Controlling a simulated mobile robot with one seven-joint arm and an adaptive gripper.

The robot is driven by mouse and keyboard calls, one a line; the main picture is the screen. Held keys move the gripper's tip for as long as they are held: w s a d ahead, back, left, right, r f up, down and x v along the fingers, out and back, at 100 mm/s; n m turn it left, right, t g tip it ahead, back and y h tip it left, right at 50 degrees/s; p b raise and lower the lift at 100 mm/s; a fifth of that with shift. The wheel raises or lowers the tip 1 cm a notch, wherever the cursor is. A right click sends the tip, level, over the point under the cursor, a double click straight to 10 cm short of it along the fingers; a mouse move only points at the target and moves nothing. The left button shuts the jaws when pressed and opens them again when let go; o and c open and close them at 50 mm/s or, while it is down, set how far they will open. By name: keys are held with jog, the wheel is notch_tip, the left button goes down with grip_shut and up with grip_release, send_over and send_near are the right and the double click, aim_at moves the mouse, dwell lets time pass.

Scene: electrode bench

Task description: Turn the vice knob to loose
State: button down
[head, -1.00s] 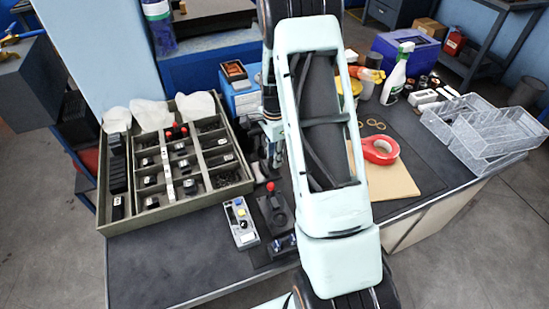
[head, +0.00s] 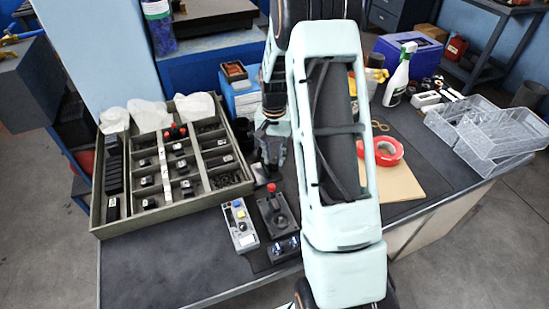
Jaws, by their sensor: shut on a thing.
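My gripper (head: 271,160) points down at the bench mat, just behind a red-topped black device and to the right of the compartment tray. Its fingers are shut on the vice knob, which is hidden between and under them. A small grey metal part (head: 258,171), which may belong to the vice, shows beside the fingers on the left. The rest of the vice is too small and covered to make out, so I cannot tell how far the knob is turned.
The black device (head: 280,219) and a grey control box (head: 239,228) with coloured buttons stand in front. The compartment tray (head: 168,216) is at left. Red tape (head: 388,151) lies on a brown board (head: 401,184) at right. The bench's front left (head: 165,268) is clear.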

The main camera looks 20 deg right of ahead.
aim_at(273, 159)
jog(key=n, duration=0.4)
jog(key=shift+n, duration=0.3)
jog(key=shift+a+n+b, duration=0.15)
jog(key=shift+n+b, duration=0.15)
jog(key=shift+n, duration=1.5)
jog(key=c, duration=1.7)
grip_release()
notch_tip(273, 159, up, 12)
jog(key=shift+r, duration=0.1)
jog(key=shift+w, duration=0.1)
